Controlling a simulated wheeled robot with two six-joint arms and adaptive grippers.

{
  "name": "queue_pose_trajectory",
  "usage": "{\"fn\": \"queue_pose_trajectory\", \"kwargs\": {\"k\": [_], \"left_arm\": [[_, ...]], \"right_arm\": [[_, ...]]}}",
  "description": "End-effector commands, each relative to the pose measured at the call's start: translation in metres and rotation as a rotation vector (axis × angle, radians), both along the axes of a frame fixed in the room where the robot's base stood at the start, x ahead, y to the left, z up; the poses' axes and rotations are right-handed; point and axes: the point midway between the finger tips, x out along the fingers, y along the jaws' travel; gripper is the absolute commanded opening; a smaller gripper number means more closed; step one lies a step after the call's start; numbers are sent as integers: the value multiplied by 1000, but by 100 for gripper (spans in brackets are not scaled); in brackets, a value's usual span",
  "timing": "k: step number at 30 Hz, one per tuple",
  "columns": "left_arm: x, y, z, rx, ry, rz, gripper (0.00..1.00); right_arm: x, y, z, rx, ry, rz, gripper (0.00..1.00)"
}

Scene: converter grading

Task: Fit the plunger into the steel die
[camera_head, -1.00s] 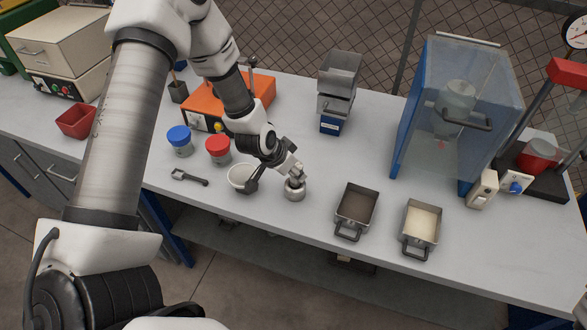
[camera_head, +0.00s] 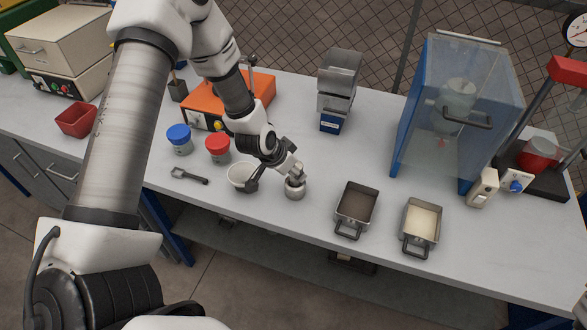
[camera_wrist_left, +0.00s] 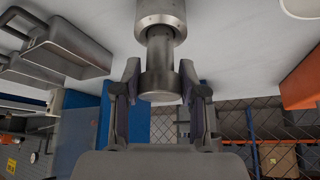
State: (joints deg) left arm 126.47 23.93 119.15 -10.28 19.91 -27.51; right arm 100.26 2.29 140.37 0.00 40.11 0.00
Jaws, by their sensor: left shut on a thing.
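The steel die (camera_head: 295,192) is a short round metal cylinder standing on the bench, right of the white bowl. In the left wrist view it shows at the top (camera_wrist_left: 160,18). The plunger (camera_wrist_left: 160,84) is a metal piece with a wide round head and a narrower shaft. Its shaft runs up to the die's mouth, in line with it; how deep it sits I cannot tell. My left gripper (camera_head: 293,172) is over the die, with its two fingers (camera_wrist_left: 160,74) on either side of the plunger's head, shut on it. My right gripper is not in view.
A white bowl (camera_head: 238,184) stands close left of the die. Red-lidded (camera_head: 217,146) and blue-lidded (camera_head: 179,138) jars and a scoop (camera_head: 189,176) lie further left. Two handled pans, dark-filled (camera_head: 340,213) and pale-filled (camera_head: 437,233), stand to the right. Bench in front of the die is clear.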

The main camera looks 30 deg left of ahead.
Motion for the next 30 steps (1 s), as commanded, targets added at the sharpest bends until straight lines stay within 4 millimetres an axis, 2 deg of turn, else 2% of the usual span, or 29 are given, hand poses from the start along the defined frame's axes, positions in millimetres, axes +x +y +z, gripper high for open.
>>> {"fn": "queue_pose_trajectory", "kwargs": {"k": [30], "left_arm": [[0, 0, -25, 0, -1, 1, 0]], "right_arm": [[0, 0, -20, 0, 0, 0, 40]]}}
